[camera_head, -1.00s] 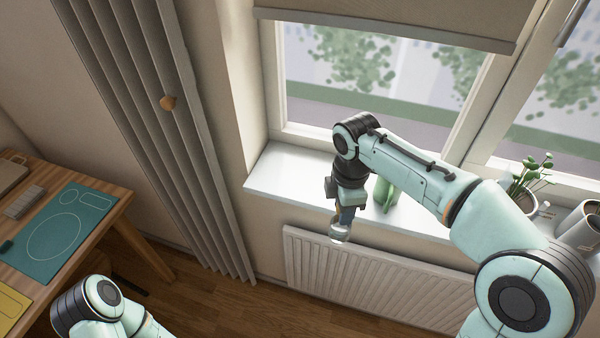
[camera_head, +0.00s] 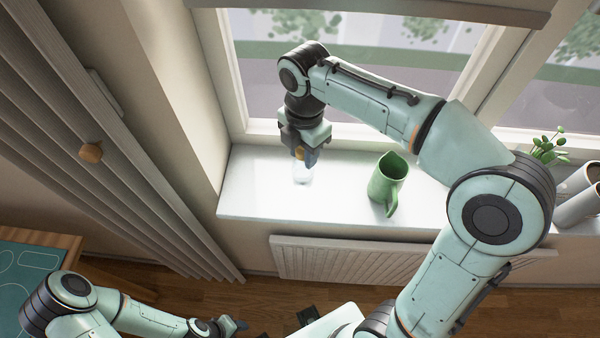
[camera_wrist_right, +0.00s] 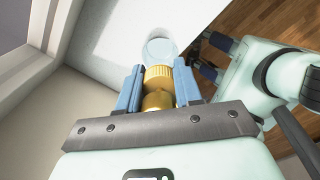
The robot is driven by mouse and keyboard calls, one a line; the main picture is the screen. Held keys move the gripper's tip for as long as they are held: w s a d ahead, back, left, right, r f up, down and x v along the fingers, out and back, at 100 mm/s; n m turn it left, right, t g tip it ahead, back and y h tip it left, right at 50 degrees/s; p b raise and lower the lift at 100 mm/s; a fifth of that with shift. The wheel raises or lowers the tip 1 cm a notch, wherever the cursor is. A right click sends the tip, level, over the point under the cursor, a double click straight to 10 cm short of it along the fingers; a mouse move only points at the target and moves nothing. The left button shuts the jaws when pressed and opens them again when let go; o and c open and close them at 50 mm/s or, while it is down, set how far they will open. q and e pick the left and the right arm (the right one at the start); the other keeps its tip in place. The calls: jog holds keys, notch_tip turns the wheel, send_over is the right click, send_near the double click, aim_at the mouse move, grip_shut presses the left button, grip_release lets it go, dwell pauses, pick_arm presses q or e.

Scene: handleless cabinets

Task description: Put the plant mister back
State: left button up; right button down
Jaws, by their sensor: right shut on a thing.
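The plant mister, a small clear glass bottle (camera_head: 302,174) with a brass top, is upright over the left part of the white windowsill (camera_head: 250,192). My right gripper (camera_head: 302,156) points down and is shut on its brass top (camera_wrist_right: 158,76). The glass body (camera_wrist_right: 158,48) shows beyond the fingers in the right wrist view. I cannot tell whether its base touches the sill. My left gripper (camera_head: 234,325) is low in the head view, away from the sill; its fingers look apart and empty in the right wrist view (camera_wrist_right: 214,56).
A green jug (camera_head: 388,182) stands on the sill right of the mister, under my right arm. A potted plant (camera_head: 546,150) and light cylindrical pots (camera_head: 578,205) are farther right. A radiator (camera_head: 345,262) is below the sill. The sill around the mister is clear.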

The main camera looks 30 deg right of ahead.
aim_at(304, 170)
jog(key=f, duration=0.2)
jog(key=shift+s+f, duration=0.2)
jog(key=shift+f, duration=0.15)
jog(key=shift+w+f+b, duration=0.1)
jog(key=shift+f+b, duration=0.3)
jog(key=shift+f, duration=1.6)
pick_arm(q)
jog(key=shift+s+f, duration=0.55)
jog(key=shift+f, duration=0.15)
pick_arm(e)
jog(key=shift+w+f, duration=0.1)
jog(key=shift+f, duration=0.15)
jog(key=c, duration=0.8)
grip_release()
pick_arm(q)
jog(key=shift+f, duration=0.1)
pick_arm(e)
jog(key=shift+o, duration=0.2)
